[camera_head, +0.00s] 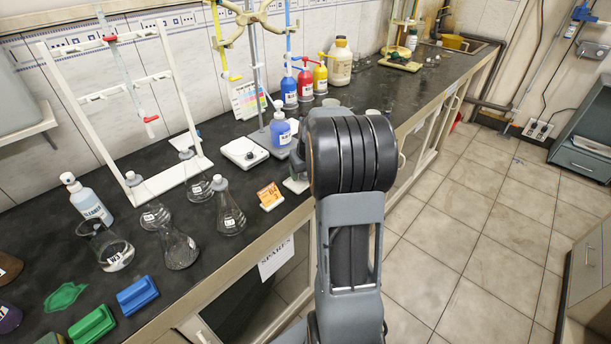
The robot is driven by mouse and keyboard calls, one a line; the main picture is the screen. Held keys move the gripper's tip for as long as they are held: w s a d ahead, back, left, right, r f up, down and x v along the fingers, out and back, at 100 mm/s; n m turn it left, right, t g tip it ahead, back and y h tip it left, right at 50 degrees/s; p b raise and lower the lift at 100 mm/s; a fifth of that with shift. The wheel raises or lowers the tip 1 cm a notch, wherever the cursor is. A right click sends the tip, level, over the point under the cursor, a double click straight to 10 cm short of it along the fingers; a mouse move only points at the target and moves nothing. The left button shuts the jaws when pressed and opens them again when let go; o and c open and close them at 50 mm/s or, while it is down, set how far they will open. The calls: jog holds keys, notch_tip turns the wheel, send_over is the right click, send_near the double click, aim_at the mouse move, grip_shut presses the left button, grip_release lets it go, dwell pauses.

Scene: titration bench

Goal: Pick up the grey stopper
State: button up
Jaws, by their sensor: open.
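Several conical glass flasks with pale grey stoppers stand on the dark bench at the left. One grey stopper (219,183) sits in the neck of the front right flask (230,215). Another grey stopper (133,179) tops the flask to its left, and a third (186,153) tops the flask behind. I cannot tell which one the task means. My arm rises in the middle of the view, to the right of the flasks and apart from them. My gripper is hidden behind the arm.
A white rack (180,110), an orange label card (270,195) and a white stirrer plate (243,152) stand near the flasks. An open flask (108,248), a wash bottle (88,202), and blue (137,295) and green (93,324) blocks are at the left. Floor at right is clear.

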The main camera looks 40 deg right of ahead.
jog(key=c, duration=0.9)
jog(key=shift+c, duration=0.2)
